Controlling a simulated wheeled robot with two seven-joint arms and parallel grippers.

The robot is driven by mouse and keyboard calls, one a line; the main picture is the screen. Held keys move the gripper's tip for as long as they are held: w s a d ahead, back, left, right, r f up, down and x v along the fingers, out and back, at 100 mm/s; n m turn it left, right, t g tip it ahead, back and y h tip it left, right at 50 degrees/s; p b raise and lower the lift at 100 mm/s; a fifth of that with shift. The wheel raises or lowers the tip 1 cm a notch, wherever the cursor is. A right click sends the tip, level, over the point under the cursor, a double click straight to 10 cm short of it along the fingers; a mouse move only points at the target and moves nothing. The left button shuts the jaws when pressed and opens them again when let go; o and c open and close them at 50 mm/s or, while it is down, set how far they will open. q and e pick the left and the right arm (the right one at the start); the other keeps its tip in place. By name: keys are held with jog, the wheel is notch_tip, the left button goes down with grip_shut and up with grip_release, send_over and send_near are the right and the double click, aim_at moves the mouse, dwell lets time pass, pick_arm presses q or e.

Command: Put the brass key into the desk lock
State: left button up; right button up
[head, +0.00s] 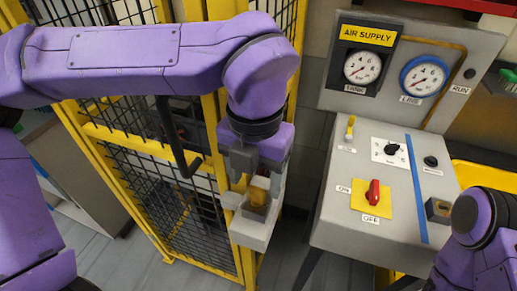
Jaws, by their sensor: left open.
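My left gripper (257,190) points down at a grey box (252,232) on the yellow fence post, left of the desk. Its fingers are open on either side of a small brass-yellow piece (258,197), which looks like the brass key; its shape is partly hidden, and I cannot tell whether the fingers touch it.
The desk carries a red switch handle (373,192) on a yellow plate, a black dial (391,149), a black button (430,161) and a yellow lever (350,127). Two gauges stand on the panel behind. The mesh fence (180,215) is close to my left arm.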

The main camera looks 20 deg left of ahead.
aim_at(257, 188)
pick_arm(q)
notch_tip(257, 188, down, 3)
jog(key=shift+w+f, duration=0.1)
jog(key=shift+d+f, duration=0.1)
jog(key=shift+f, duration=0.4)
jog(key=c, duration=1.2)
jog(key=shift+r+p, duration=1.85)
notch_tip(257, 188, up, 4)
jog(key=p, duration=0.4)
jog(key=shift+w+r, duration=0.1)
